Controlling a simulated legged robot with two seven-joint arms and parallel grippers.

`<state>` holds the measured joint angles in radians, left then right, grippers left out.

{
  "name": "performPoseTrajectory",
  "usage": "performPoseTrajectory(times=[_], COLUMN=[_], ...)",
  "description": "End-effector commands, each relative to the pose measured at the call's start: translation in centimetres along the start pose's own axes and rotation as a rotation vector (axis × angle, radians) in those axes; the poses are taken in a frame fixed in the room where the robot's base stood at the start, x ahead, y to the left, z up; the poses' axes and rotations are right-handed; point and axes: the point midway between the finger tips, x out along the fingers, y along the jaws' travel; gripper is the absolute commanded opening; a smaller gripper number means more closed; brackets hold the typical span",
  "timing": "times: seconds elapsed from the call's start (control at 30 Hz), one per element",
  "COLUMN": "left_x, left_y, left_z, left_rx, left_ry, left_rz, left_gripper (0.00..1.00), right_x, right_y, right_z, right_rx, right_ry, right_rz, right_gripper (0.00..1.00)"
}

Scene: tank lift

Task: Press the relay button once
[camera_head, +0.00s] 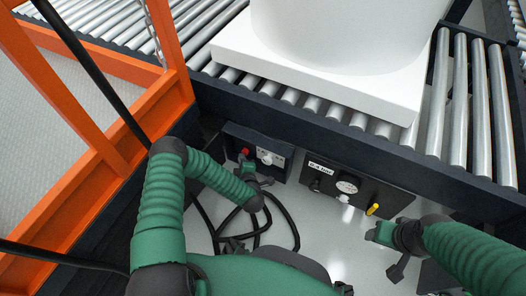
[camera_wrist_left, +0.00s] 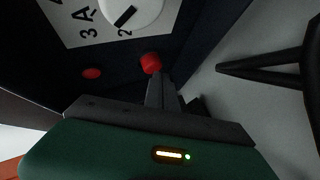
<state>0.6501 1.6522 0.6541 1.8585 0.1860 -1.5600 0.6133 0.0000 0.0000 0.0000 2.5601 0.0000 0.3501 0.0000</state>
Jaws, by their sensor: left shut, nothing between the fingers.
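A red button (camera_head: 245,151) sits on a dark control box (camera_head: 232,132) under the conveyor edge. In the left wrist view the red button (camera_wrist_left: 151,62) is right at the tips of my left gripper (camera_wrist_left: 160,76). I cannot tell whether the tips touch it or stop just short. In the head view my left gripper (camera_head: 246,164) is at the box front, shut and empty. My right gripper (camera_head: 392,250) is at the lower right, away from the box; its fingers are unclear.
A white rotary dial (camera_wrist_left: 132,12) and a smaller red spot (camera_wrist_left: 91,73) are beside the button. A second panel (camera_head: 357,188) with a gauge and yellow handle is to the right. A white tank (camera_head: 345,30) stands on the rollers. Black cables (camera_head: 287,225) hang below; an orange frame (camera_head: 120,150) is left.

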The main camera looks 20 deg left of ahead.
Motion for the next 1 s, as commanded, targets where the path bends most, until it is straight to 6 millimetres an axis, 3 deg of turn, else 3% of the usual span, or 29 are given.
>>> performPoseTrajectory(times=[0.13, 0.53, 1.0], left_x=[-0.9, -1.4, -5.1], left_y=[-0.3, -0.8, -3.4], left_z=[-0.6, -1.0, -3.7], left_rx=[0.001, 0.002, 0.0], left_ry=[0.0, -0.001, -0.001], left_rz=[-0.002, -0.001, -0.002], left_gripper=[0.0, 0.0, 0.0], right_x=[-1.0, -1.5, -4.8], right_y=[0.0, 0.0, 0.0], right_z=[-0.2, -0.3, -1.1], right_rx=[0.0, 0.0, 0.0], right_ry=[0.0, 0.0, 0.0], right_rz=[0.0, 0.0, 0.0], right_gripper=[0.59, 0.59, 0.59])
